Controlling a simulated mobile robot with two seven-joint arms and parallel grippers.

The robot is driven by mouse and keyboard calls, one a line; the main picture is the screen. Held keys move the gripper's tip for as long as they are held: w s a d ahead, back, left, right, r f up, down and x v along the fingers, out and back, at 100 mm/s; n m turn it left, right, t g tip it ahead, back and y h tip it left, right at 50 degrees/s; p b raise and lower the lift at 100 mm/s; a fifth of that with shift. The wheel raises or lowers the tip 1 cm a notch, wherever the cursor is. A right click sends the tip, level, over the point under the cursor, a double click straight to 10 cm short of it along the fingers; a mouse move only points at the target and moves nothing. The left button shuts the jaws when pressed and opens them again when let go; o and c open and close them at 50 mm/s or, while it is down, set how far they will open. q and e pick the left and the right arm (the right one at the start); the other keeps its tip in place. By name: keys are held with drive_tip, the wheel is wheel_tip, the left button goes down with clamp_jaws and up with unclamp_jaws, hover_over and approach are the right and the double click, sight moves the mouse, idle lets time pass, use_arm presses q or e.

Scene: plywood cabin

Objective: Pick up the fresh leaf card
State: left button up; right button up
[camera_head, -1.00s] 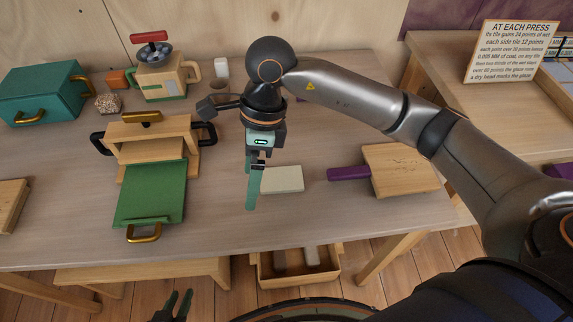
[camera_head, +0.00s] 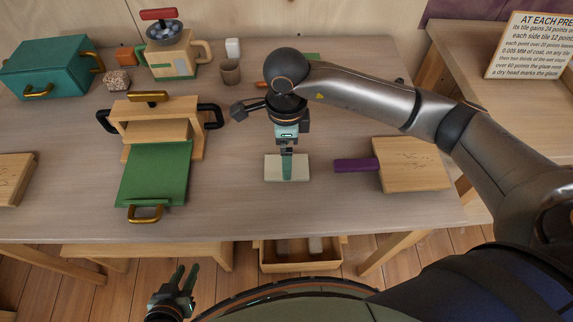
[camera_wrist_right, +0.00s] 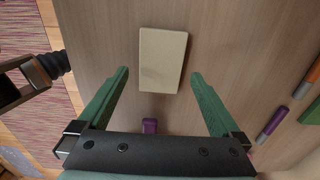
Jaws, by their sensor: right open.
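The fresh leaf card appears to be the plain cream slab (camera_head: 272,168) lying flat on the table in the head view; it also shows in the right wrist view (camera_wrist_right: 162,58). My right gripper (camera_head: 287,178) points down over the slab, seen edge-on. In the right wrist view my right gripper (camera_wrist_right: 157,78) is open, with the slab between and just beyond its green fingertips. I see no contact; the exact height is unclear. My left gripper (camera_head: 183,274) is open and empty, low at the front, off the table edge.
A wooden block with a purple handle (camera_head: 356,165) lies right of the slab. A wooden press (camera_head: 197,143) with a green plate (camera_head: 155,175) stands left. A teal box (camera_head: 60,75), a beige machine (camera_head: 170,62) and a cup (camera_head: 230,72) stand behind.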

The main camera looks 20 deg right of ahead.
drive_tip(key=shift+w+f, duration=0.1)
drive_tip(key=shift+f, duration=1.85)
drive_tip(key=c, duration=1.2)
